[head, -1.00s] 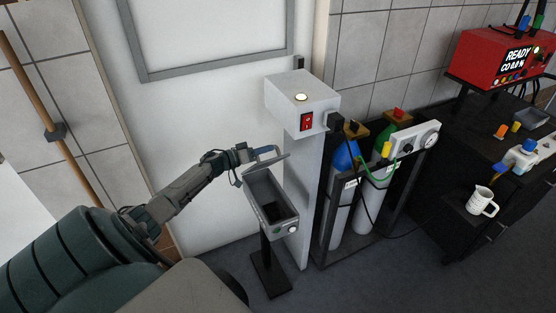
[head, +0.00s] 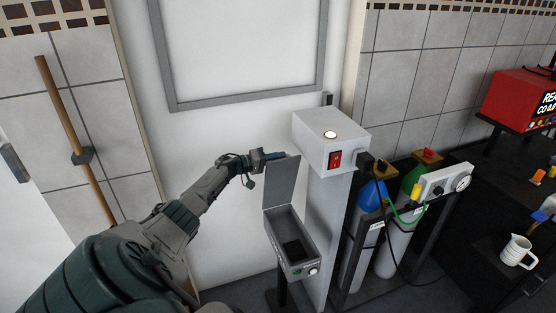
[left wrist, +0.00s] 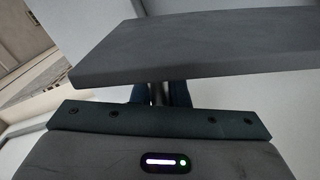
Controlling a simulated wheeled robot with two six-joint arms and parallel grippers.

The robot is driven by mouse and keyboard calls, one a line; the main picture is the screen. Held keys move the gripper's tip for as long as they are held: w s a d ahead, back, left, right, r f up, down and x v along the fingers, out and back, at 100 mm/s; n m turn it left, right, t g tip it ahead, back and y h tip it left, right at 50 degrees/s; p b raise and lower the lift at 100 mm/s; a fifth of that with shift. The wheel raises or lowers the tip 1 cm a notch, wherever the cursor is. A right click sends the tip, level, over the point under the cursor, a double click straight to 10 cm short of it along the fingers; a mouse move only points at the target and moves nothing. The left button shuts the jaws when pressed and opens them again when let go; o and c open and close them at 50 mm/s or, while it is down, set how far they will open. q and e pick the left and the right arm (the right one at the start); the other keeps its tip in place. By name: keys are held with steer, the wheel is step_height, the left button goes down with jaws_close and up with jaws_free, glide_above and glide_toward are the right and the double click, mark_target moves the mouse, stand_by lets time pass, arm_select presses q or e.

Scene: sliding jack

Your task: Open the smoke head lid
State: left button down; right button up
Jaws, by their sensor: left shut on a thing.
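The smoke head is a grey open-topped box (head: 311,257) on a dark stand, low in the middle of the head view. Its lid (head: 281,184) stands steeply raised at the back of the box, and the dark inside shows. My left gripper (head: 274,156) is at the lid's upper edge and is shut on it. In the left wrist view the lid (left wrist: 200,45) is a wide grey slab across the top. The left gripper's fingers (left wrist: 158,94) meet its near edge, and their tips are hidden by it. My right gripper is not in view.
A white box (head: 318,152) with a red switch stands on a grey column right of the lid. Gas cylinders (head: 398,249) with hoses are in a rack further right. A mug (head: 516,251) stands at far right.

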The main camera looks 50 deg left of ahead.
arm_select(q)
steer(key=c, duration=1.5)
jaws_free()
steer(key=shift+f, duration=0.1)
steer(key=shift+o, duration=0.2)
steer(key=b+v, duration=0.1)
steer(key=v, duration=0.9)
steer(key=shift+s+a+b, duration=0.2)
steer(key=shift+s+b, duration=0.1)
steer(key=shift+b, duration=0.1)
